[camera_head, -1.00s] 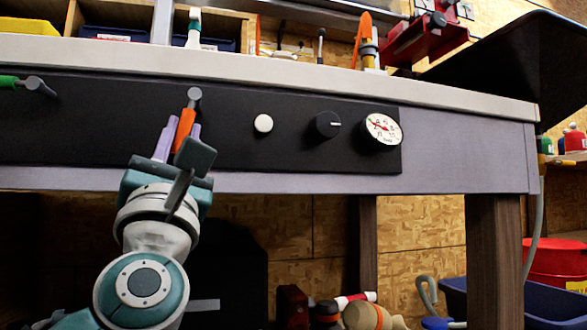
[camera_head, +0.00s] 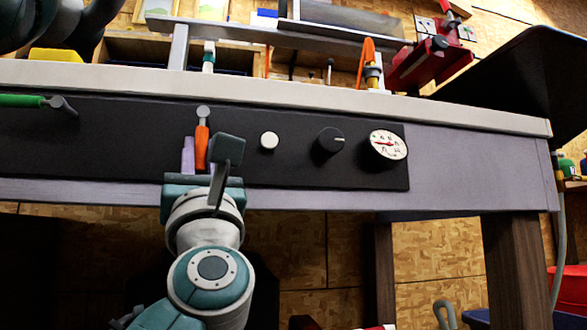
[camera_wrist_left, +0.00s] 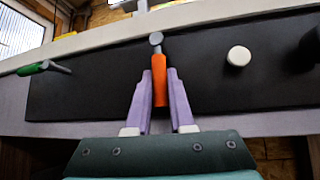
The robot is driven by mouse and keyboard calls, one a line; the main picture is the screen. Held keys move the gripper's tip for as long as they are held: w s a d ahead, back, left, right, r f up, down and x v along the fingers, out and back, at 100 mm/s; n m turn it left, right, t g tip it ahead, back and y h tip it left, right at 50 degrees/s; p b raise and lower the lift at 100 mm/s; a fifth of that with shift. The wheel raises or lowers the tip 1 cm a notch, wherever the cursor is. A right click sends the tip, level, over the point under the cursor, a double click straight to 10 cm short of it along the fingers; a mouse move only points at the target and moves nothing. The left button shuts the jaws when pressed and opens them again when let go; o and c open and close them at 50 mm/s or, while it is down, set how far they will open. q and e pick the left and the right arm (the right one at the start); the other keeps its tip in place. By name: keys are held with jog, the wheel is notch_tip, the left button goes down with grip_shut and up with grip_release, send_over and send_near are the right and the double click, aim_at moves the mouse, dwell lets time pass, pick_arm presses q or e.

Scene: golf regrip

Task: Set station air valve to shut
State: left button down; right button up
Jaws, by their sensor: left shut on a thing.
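A valve with an orange handle (camera_head: 201,148) and a grey round pivot is on the black panel (camera_head: 100,150) at the bench front. Its handle hangs almost straight down from the pivot. My left gripper (camera_head: 199,146) is shut on this handle from below. In the left wrist view the lilac fingers (camera_wrist_left: 158,83) stand on both sides of the orange handle (camera_wrist_left: 159,57). A second valve with a green handle (camera_head: 22,100) is on the panel at the left, its handle lying sideways. No label tells which is the station air valve. My right gripper is not in view.
Right of the orange handle, the panel carries a white button (camera_head: 269,140), a black knob (camera_head: 329,142) and a round gauge (camera_head: 387,145). The pale bench top edge (camera_head: 300,98) runs above. A red vise (camera_head: 430,62) stands at the right on top.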

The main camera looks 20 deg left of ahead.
pick_arm(q)
jog(key=c, duration=0.8)
grip_release()
jog(key=p+v, duration=0.1)
jog(key=v, duration=0.9)
jog(key=shift+r+p, duration=0.1)
jog(key=shift+p, duration=0.2)
